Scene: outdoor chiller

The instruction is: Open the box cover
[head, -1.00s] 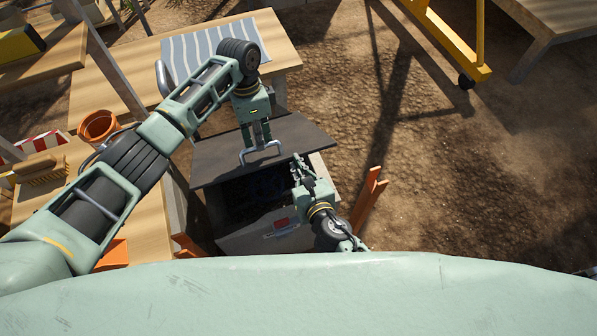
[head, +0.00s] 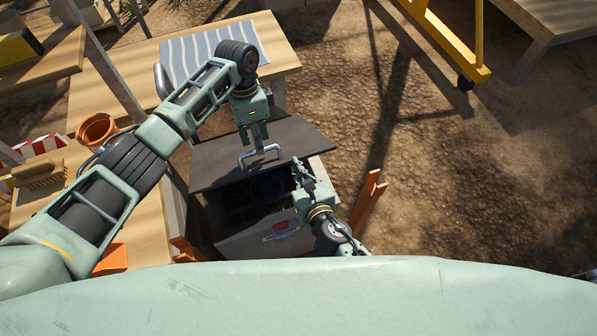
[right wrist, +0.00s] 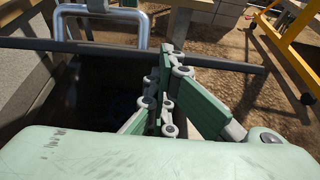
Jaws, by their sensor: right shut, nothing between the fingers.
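The box (head: 268,243) is a grey bin with a red label on its front, its dark inside partly showing. Its dark flat cover (head: 215,170) lies over the rear part, leaving the front uncovered. In the right wrist view the cover (right wrist: 215,62) shows edge-on above the dark opening. A metal handle (head: 262,157) stands on the cover; it also shows in the right wrist view (right wrist: 142,28). My left gripper (head: 258,145) reaches down to the handle and appears closed on it. My right gripper (head: 298,165) is shut and empty, beside the cover's front right edge.
A wooden table (head: 110,90) with a striped cloth (head: 190,50) stands behind and left. A terracotta pot (head: 97,128) and a brush (head: 40,172) sit at left. An orange stand (head: 368,195) is right of the box. Open dirt ground lies further right.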

